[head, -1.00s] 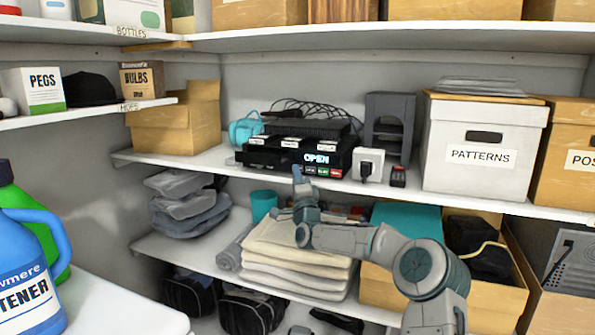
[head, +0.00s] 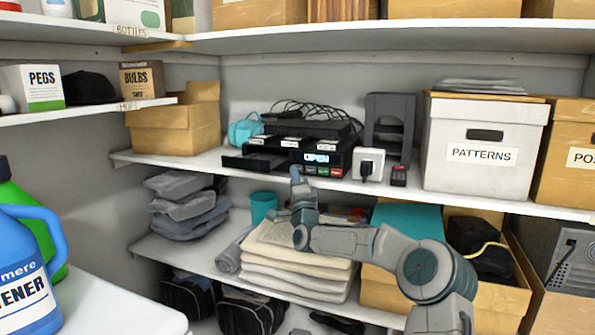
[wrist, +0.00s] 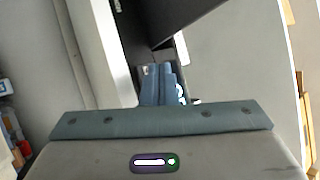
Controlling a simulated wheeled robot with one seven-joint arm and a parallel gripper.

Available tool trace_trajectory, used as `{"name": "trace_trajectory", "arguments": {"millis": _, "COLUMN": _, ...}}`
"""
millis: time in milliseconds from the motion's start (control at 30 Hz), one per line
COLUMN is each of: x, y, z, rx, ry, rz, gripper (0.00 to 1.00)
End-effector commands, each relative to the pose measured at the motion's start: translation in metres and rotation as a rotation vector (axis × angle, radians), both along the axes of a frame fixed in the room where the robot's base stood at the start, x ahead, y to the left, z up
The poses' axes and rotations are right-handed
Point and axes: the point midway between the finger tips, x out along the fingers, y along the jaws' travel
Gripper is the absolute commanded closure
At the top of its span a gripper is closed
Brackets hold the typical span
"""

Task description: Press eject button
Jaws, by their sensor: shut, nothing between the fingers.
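A black player-like device (head: 340,158) sits on the middle shelf, with a lit display (head: 316,158) reading OPEN. A row of small buttons (head: 323,171) with green and red ones lies below the display. A dark tray (head: 243,162) sticks out at the device's left front. My gripper (head: 295,170) points up in front of the device, its tips by the left end of the button row. Which button it covers, and whether it touches, I cannot tell. In the wrist view the gripper's fingers (wrist: 159,72) are together and empty, below the dark device (wrist: 165,25).
A white plug adapter (head: 368,164) and a small black item (head: 399,176) stand right of the device, near the shelf edge (head: 350,184). A white PATTERNS box (head: 480,150) is further right. Folded towels (head: 295,262) lie on the shelf below my gripper.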

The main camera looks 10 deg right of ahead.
Motion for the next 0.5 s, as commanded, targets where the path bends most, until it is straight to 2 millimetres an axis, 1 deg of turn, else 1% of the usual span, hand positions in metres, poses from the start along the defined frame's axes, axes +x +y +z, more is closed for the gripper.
{"name": "trace_trajectory", "arguments": {"millis": 67, "x": -0.003, "y": 0.002, "z": -0.001, "rx": 0.000, "ry": -0.001, "rz": 0.000, "gripper": 1.00}}
{"name": "trace_trajectory", "arguments": {"millis": 300, "x": -0.024, "y": 0.013, "z": -0.004, "rx": -0.003, "ry": -0.001, "rz": 0.001, "gripper": 1.00}}
{"name": "trace_trajectory", "arguments": {"millis": 500, "x": -0.039, "y": 0.022, "z": -0.002, "rx": -0.001, "ry": -0.001, "rz": 0.000, "gripper": 1.00}}
